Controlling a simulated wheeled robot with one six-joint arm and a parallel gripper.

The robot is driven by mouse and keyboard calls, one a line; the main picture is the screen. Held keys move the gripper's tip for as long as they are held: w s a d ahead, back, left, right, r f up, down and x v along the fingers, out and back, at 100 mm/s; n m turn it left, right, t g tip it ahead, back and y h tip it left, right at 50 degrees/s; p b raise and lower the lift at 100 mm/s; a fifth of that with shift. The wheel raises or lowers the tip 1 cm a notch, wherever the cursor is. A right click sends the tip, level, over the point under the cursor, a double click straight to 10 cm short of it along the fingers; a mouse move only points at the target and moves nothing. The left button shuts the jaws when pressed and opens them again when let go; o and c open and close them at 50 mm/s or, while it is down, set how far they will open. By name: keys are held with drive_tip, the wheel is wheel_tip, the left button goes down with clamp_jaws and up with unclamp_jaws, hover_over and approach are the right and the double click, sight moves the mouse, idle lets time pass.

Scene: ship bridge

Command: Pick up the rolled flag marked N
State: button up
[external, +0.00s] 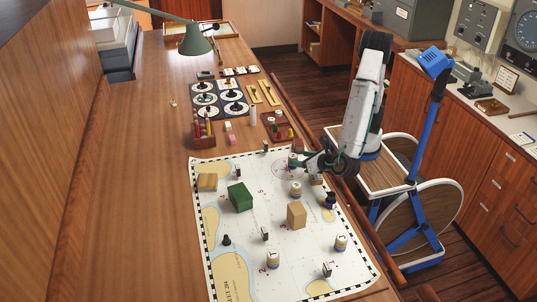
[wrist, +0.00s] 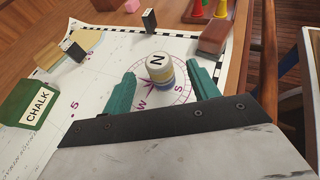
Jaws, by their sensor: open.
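The rolled flag marked N (wrist: 159,70) is a short upright roll with a white top bearing a black N, and yellowish and blue bands on its side. It stands on the white chart (wrist: 112,62), over the compass rose. My gripper (wrist: 161,69) is open, with teal fingers on the left and right of the roll. Gaps show between the fingers and the roll. In the external view my gripper (external: 294,162) is low over the far right part of the chart, and the roll is largely hidden there.
A green chalk box (external: 240,197) and a tan block (external: 296,215) stand on the chart. Other rolls stand nearer, including one (external: 296,188) close to my gripper. A small wooden tray (external: 280,133) with pegs lies beyond the chart.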

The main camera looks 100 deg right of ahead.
sight(290, 157)
drive_tip(key=x, duration=0.7)
drive_tip(key=shift+a+f, duration=0.15)
drive_tip(key=c, duration=1.1)
